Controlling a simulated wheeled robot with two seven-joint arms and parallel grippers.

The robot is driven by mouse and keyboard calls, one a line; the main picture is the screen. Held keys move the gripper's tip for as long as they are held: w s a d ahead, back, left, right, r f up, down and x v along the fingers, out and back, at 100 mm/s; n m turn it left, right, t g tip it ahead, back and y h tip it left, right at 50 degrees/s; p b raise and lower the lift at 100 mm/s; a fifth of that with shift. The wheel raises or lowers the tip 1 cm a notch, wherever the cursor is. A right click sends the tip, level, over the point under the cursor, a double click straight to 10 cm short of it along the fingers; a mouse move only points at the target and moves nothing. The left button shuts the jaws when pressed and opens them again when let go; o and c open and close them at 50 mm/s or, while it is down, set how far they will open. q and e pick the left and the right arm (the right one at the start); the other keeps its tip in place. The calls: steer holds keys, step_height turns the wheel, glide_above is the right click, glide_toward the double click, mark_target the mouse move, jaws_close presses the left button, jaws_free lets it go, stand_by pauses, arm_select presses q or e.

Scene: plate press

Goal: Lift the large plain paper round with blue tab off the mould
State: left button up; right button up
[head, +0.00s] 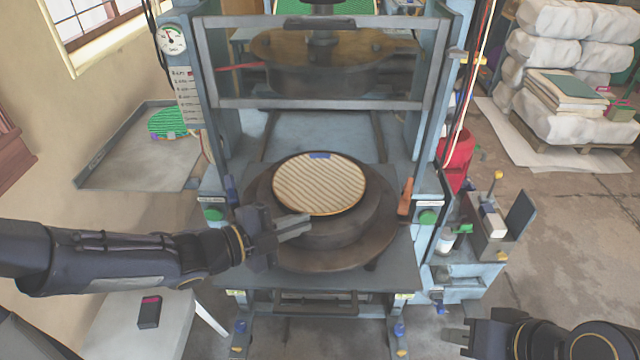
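The round (320,184) lies on the dark mould (325,232) in the press. It is tan with diagonal ribs rather than smooth, and a blue tab (319,155) sits on its far edge. My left gripper (308,227) is at the near left side of the mould, just below the round's near edge. Its two fingers look close together. I cannot tell whether they are open or shut, and nothing shows between them. My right gripper (452,343) is at the bottom right, away from the press, open and empty.
The upper press plate (320,75) hangs behind a framed guard above the mould. An orange-handled lever (405,196) stands right of the mould. A grey tray (130,165) with a green round (170,122) is at left. A tool caddy (490,225) stands at right.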

mark_target(335, 212)
arm_select(q)
steer(key=x, duration=0.6)
steer(key=shift+w+d+r, duration=0.15)
steer(key=shift+d, duration=0.25)
jaws_close()
steer(key=shift+r, duration=0.1)
